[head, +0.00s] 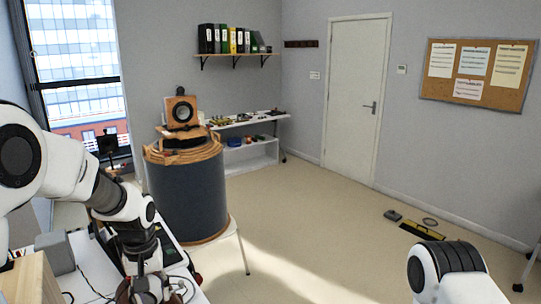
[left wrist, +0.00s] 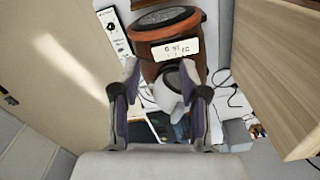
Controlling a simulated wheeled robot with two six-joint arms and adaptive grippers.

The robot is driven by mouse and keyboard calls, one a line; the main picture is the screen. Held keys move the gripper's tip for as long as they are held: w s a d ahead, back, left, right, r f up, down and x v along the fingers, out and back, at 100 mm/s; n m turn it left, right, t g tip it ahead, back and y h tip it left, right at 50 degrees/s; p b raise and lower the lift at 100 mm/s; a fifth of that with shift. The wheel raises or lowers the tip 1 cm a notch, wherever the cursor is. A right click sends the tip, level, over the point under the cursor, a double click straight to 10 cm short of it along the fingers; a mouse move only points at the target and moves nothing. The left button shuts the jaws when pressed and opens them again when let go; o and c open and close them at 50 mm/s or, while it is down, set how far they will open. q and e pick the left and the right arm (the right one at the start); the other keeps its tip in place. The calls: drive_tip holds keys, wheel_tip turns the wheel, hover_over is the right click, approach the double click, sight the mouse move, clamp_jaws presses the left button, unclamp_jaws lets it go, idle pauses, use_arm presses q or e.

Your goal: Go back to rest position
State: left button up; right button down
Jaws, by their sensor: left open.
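My left gripper (head: 146,284) is low over the white worktop at the lower left of the head view. In the left wrist view the left gripper (left wrist: 160,72) is open, its two fingers apart. A reddish-brown round device (left wrist: 165,28) with a dark top and a white label lies just beyond the fingertips. A white rounded part (left wrist: 172,85) shows between the fingers. I cannot tell whether the fingers touch either. Part of my right arm shows at the lower right of the head view; its gripper is out of frame.
A wooden box (head: 28,280) stands at the left, close to my left arm. A dark drum (head: 187,195) carries a wooden speaker (head: 181,112). Cables (left wrist: 232,95) lie on the worktop. A yellow-black item (head: 422,231) lies on the floor, which is clear mid-room.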

use_arm(q)
drive_tip(key=s+f+g+b, duration=0.2)
drive_tip(key=s+f+g, duration=0.15)
drive_tip(key=f, duration=0.95)
drive_tip(key=s+f+m+b, duration=0.1)
drive_tip(key=s+f+b, duration=0.1)
drive_tip(key=s+f, duration=1.1)
drive_tip(key=s+f+m+b, duration=0.1)
drive_tip(key=s+f+b, duration=0.1)
drive_tip(key=s+f, duration=1.2)
drive_tip(key=r+t, duration=0.1)
drive_tip(key=r+m+t, duration=0.1)
drive_tip(key=r, duration=0.1)
drive_tip(key=w+r+t, duration=0.1)
drive_tip(key=r, duration=0.1)
drive_tip(key=shift+d+m+t, duration=0.25)
drive_tip(key=shift+d+m, duration=0.05)
drive_tip(key=shift+d, duration=0.05)
use_arm(e)
wheel_tip(320, 180, down, 6)
drive_tip(key=shift+w+f, duration=0.15)
drive_tip(key=shift+w, duration=0.3)
use_arm(q)
drive_tip(key=shift+s, duration=0.15)
use_arm(e)
drive_tip(key=shift+s, duration=0.1)
